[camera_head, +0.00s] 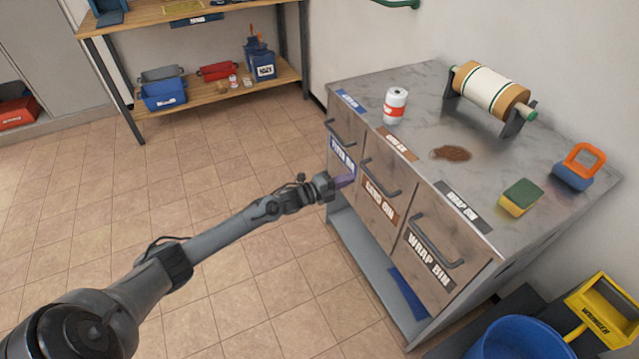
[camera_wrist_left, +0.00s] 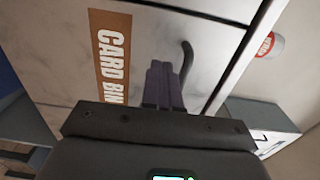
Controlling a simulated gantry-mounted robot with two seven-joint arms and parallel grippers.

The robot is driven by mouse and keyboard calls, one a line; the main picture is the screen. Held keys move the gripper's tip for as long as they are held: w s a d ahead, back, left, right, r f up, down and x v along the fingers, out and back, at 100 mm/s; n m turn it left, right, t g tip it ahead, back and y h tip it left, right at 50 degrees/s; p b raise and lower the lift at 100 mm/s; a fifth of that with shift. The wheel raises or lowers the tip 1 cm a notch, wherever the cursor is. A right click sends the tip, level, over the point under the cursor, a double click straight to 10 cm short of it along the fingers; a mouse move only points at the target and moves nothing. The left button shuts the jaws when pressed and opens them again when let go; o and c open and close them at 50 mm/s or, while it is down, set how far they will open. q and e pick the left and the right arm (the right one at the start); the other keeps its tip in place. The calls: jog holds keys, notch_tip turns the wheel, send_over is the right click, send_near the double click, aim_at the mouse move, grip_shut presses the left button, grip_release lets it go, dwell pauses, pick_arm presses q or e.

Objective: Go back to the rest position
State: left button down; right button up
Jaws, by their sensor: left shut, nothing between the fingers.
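My left gripper (camera_head: 345,181) is at the front of the cabinet (camera_head: 470,290), by the drawer fronts between the blue-labelled bin (camera_head: 343,153) and the card bin (camera_head: 379,200). Its purple fingers are shut with nothing between them. In the left wrist view the shut fingers (camera_wrist_left: 163,86) overlap the card bin front, beside its dark handle (camera_wrist_left: 187,65). I cannot tell whether they touch the front. The wrap bin (camera_head: 430,262) is to the right. All three fronts look closed. My right gripper is not in view.
On the cabinet top stand a white-and-red can (camera_head: 395,105), a paper roll (camera_head: 492,90), a brown spill (camera_head: 451,153), a sponge (camera_head: 520,197) and an orange-and-blue tool (camera_head: 580,165). A blue bucket (camera_head: 520,340) is at lower right. Tiled floor (camera_head: 240,180) left of the cabinet is clear.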

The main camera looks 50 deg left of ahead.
pick_arm(q)
jog(key=s+d+f+n+p, duration=0.1)
jog(key=s+f+p, duration=0.2)
jog(key=s+p, duration=0.55)
jog(key=s+d+r+n+g+y+p, duration=0.1)
jog(key=s+d+r+n+g+p, duration=0.2)
jog(key=s+d, duration=0.55)
jog(key=s+d+r+n+p, duration=0.25)
jog(key=s+d+n, duration=0.2)
jog(key=d, duration=0.75)
jog(key=s+d+r+n+g+y+p, duration=0.2)
jog(key=s+d+r+n+g+p, duration=0.15)
jog(key=s+r+n+g, duration=0.35)
jog(key=s+a+r+n+g+y, duration=0.1)
jog(key=s+r+n+g, duration=0.25)
jog(key=s, duration=0.65)
notch_tip(320, 180, up, 37)
jog(key=p, duration=3.7)
notch_tip(320, 180, down, 68)
jog(key=b, duration=6.8)
jog(key=shift+w, duration=0.3)
